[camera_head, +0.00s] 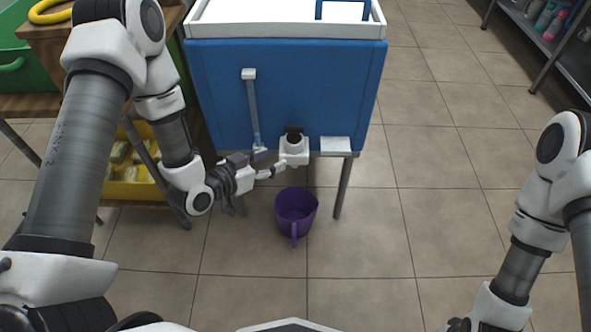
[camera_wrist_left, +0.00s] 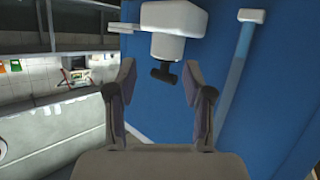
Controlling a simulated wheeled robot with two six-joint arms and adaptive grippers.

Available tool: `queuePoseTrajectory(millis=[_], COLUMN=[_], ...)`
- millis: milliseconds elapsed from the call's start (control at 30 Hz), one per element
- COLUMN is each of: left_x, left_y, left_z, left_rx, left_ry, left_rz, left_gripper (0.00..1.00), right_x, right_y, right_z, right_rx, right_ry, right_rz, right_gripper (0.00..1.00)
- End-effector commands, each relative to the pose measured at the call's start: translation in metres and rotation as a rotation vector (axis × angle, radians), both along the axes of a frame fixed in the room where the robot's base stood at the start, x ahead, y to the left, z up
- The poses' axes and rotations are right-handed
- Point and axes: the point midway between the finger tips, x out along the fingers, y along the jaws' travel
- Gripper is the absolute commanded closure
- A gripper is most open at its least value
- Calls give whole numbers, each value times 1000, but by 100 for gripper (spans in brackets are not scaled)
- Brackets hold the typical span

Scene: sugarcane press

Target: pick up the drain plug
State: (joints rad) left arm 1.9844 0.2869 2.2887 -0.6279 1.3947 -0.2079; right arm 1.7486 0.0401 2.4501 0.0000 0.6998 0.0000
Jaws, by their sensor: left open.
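The blue cooler box (camera_head: 300,85) has a white fitting (camera_head: 293,153) low on its front, with a black piece (camera_head: 294,133) on top. In the left wrist view a dark T-shaped piece (camera_wrist_left: 164,72) sticks out of the white fitting (camera_wrist_left: 178,48); I cannot tell for sure whether it is the drain plug. My left gripper (camera_head: 268,163) is just left of the fitting. In the wrist view its open fingers (camera_wrist_left: 160,80) frame the T-shaped piece, with nothing held. My right gripper (camera_head: 468,324) is partly cut off at the bottom edge; its fingers are not clear.
A purple cup (camera_head: 295,212) stands on the tiled floor below the fitting. A tube (camera_head: 254,115) runs down the cooler's front, left of the fitting. A white ledge (camera_head: 335,145) lies to the right. A yellow crate (camera_head: 130,185) is at left.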

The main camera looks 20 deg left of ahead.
Motion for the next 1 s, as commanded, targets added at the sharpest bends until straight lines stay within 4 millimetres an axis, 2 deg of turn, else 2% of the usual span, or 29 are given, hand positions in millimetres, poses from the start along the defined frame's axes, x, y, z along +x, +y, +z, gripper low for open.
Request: queuePoseTrajectory(millis=[33,100,200,400,733,967,1000], left_x=[12,22,28,47,93,98,98], left_y=[1,2,3,-7,-32,-34,-34], left_z=[-27,-20,-8,3,2,5,5], left_rx=[-24,-51,-76,-85,-84,-87,-87], left_ry=[-99,-214,-319,-365,-360,-357,-357], left_rz=[-14,-34,-53,-66,-63,-60,-60], left_gripper=[48,48,48,48,48,48,52], right_x=[0,0,1,1,1,1,1], right_y=[0,0,0,0,0,0,0], right_z=[-51,-72,-87,-93,-110,-109,-109], right_rx=[0,0,0,0,0,0,0], right_ry=[0,-1,-1,-2,-2,-2,-2], right_rz=[0,0,0,0,0,0,0], right_gripper=[60,60,60,60,60,60,60])
